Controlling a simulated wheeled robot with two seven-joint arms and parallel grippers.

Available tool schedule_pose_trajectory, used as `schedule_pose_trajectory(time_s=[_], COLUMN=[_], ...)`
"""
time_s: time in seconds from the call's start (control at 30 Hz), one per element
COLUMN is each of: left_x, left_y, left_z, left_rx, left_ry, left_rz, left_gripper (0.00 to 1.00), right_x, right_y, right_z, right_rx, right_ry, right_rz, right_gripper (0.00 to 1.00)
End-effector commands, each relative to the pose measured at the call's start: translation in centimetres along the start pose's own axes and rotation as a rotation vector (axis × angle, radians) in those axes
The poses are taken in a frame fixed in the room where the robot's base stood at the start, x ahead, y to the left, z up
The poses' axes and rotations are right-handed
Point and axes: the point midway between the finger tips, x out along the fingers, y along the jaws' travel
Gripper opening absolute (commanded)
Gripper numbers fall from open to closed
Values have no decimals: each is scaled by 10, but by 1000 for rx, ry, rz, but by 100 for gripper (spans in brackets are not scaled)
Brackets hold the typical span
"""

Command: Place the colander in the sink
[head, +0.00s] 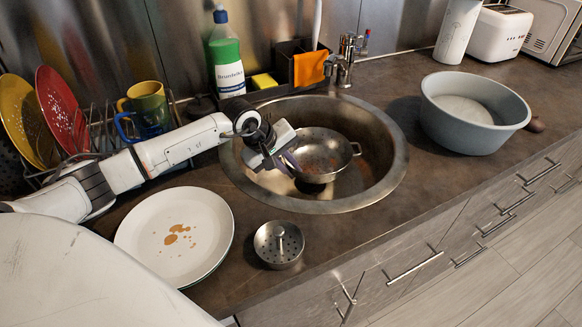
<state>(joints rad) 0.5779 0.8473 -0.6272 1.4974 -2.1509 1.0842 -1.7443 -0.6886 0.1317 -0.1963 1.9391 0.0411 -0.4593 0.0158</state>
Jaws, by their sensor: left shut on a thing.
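The metal colander (328,152) is a round silver bowl with a loop handle on its right side. It is inside the opening of the round steel sink (383,180), toward the sink's left and middle. My left gripper (287,163) reaches in from the left over the sink's rim and is shut on the colander's near left edge. I cannot tell whether the colander touches the sink's bottom. My right gripper is not in view.
A white plate (150,235) with brown stains and a sink strainer (279,245) lie in front. A grey basin (470,112) stands to the right. A dish rack with plates and mugs (147,103) is at left. A faucet (345,62), green bottle (226,60) and caddy (290,62) stand behind.

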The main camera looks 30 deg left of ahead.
Motion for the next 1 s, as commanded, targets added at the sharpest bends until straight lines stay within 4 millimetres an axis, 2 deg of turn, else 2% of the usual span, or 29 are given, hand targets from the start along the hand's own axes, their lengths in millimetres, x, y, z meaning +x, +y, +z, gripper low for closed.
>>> schedule_pose_trajectory(time_s=[0.2,0.23,0.3,0.33,0.6,0.73,0.87,1.0], left_x=[4,3,3,3,2,-4,-26,-57], left_y=[-2,-2,-2,-2,-1,1,0,-1], left_z=[0,0,0,0,0,-1,-1,-2], left_rx=[1,0,0,0,0,0,4,4], left_ry=[1,0,0,0,0,1,4,5], left_rz=[2,-1,-1,-1,-1,0,0,-1], left_gripper=[0,16,28,30,30,30,30,30], right_x=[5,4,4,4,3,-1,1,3], right_y=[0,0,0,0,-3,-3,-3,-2], right_z=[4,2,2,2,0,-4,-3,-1], right_rx=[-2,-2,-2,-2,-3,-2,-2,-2], right_ry=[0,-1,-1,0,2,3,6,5], right_rz=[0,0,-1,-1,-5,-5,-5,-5], right_gripper=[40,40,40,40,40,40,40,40])
